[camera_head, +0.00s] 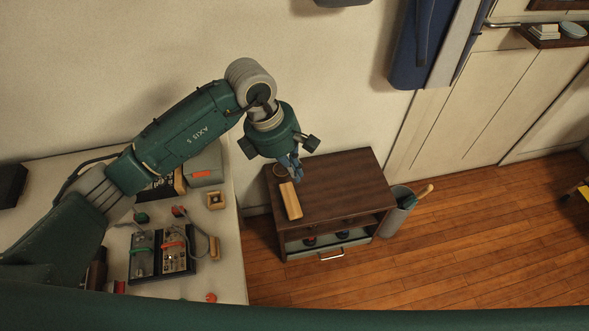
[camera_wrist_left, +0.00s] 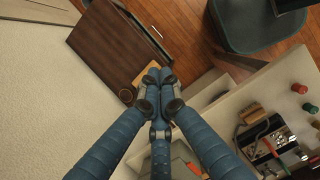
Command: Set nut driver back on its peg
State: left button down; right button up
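I cannot make out the nut driver or its peg for certain in either view. My left gripper (camera_head: 290,168) hangs over the back left of a dark brown cabinet (camera_head: 335,188). In the left wrist view, its blue fingers (camera_wrist_left: 154,80) come together at the tips, and I see nothing held between them. A tan wooden block (camera_head: 291,200) lies on the cabinet top just in front of the fingertips; they partly cover it in the left wrist view (camera_wrist_left: 146,74). A small round ring-like thing (camera_head: 280,170) is beside the gripper. My right gripper is not in view.
A pale workbench (camera_head: 225,265) at the left holds a black board (camera_head: 147,275) with small devices and red and green cables. A grey bin (camera_head: 398,213) stands right of the cabinet. The wooden floor right of it is mostly clear.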

pick_arm(q)
jog(key=shift+d, duration=0.2)
jog(key=w+d+n+b, duration=0.2)
jog(key=d+b, duration=0.6)
jog(key=d, duration=1.4)
jog(key=shift+w+n+t+b, duration=0.3)
jog(key=shift+w+t, duration=0.1)
jog(key=shift+w, duration=0.75)
dwell(4.4)
jog(key=shift+d, duration=0.2)
